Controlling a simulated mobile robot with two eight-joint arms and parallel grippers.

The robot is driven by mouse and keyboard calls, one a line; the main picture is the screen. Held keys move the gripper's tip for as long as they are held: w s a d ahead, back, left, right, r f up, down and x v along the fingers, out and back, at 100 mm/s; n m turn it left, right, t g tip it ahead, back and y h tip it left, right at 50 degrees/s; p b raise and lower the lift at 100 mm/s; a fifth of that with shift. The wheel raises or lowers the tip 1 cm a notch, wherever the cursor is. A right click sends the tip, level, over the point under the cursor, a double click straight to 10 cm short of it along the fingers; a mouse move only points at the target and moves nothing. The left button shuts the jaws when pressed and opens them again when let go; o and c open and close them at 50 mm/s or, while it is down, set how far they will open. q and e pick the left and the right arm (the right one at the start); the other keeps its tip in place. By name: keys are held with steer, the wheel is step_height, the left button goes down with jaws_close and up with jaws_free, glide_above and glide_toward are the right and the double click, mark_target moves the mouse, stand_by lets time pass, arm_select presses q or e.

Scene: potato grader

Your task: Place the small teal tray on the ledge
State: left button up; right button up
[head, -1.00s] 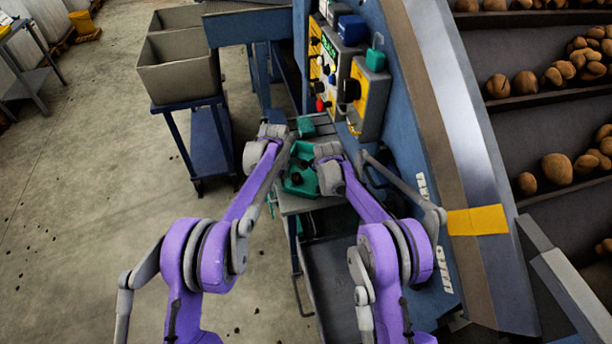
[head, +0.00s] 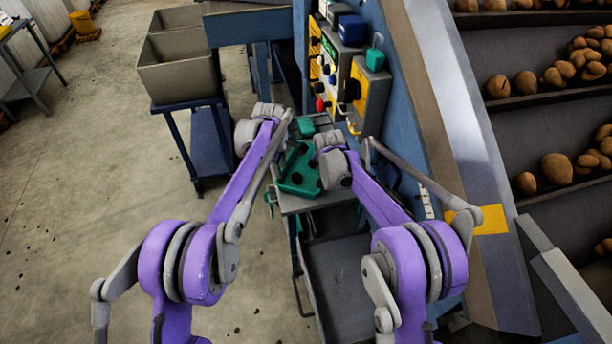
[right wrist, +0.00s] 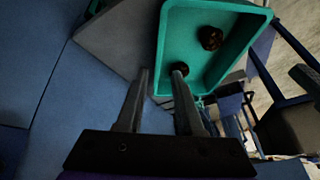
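The small teal tray (head: 299,179) lies on a grey stand top (head: 318,203) between my arms, with dark round lumps in it. In the right wrist view the tray (right wrist: 232,85) fills the upper middle. My right gripper (right wrist: 160,72) is open there, its fingers apart on either side of the tray's near corner in the picture; contact is not clear. My left gripper (head: 277,128) is by the tray's far left side in the head view, its fingers largely hidden by the arm. I cannot tell which surface is the ledge.
A control panel (head: 337,70) with yellow and grey boxes stands just beyond the tray. Grey bins (head: 180,68) on a blue cart (head: 208,140) are at left. Potatoes lie on sloping shelves (head: 520,60) at right. A lower grey tray (head: 340,285) is below; open floor lies left.

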steer(key=shift+v, duration=1.7)
